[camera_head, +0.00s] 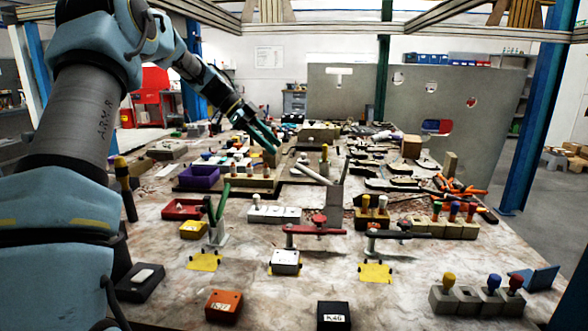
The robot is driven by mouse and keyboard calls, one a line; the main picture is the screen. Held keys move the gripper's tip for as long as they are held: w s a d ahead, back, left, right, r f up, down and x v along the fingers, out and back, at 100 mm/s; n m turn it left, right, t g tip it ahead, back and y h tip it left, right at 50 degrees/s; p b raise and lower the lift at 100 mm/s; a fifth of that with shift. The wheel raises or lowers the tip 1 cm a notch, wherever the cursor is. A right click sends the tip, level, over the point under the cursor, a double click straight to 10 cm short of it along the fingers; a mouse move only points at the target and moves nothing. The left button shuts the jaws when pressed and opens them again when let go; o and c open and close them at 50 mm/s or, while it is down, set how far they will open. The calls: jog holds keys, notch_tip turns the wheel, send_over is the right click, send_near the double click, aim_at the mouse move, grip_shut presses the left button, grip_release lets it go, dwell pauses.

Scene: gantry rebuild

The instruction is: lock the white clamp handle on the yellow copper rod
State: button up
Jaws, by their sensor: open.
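My gripper (264,138), with teal fingers, is open above the far middle of the table, near the wooden blocks. I cannot clearly make out the white clamp handle or the yellow copper rod. A pale white bar (314,173) slants beside an upright grey plate at mid-table; I cannot tell if it is the clamp handle. My gripper is apart from it, behind and to its left. Toggle clamps stand closer: one with raised green handles (216,207), one with a flat red handle (315,231), and one with a dark flat handle (402,235).
The cluttered table (270,305) holds a purple bin (199,178), a red tray (183,209), an orange box (224,306) and a block with coloured knobs (477,300). A grey panel (415,108) stands behind. Bare table shows at the front between the boxes.

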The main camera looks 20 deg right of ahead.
aim_at(299, 167)
jog(key=p+x, duration=0.3)
jog(key=x, duration=0.7)
jog(key=shift+d+f+p, duration=0.1)
jog(key=shift+d+p, duration=0.2)
jog(key=shift+d, duration=0.15)
jog(key=shift+c, duration=0.2)
jog(key=shift+m, duration=0.3)
grip_shut()
dwell(0.4)
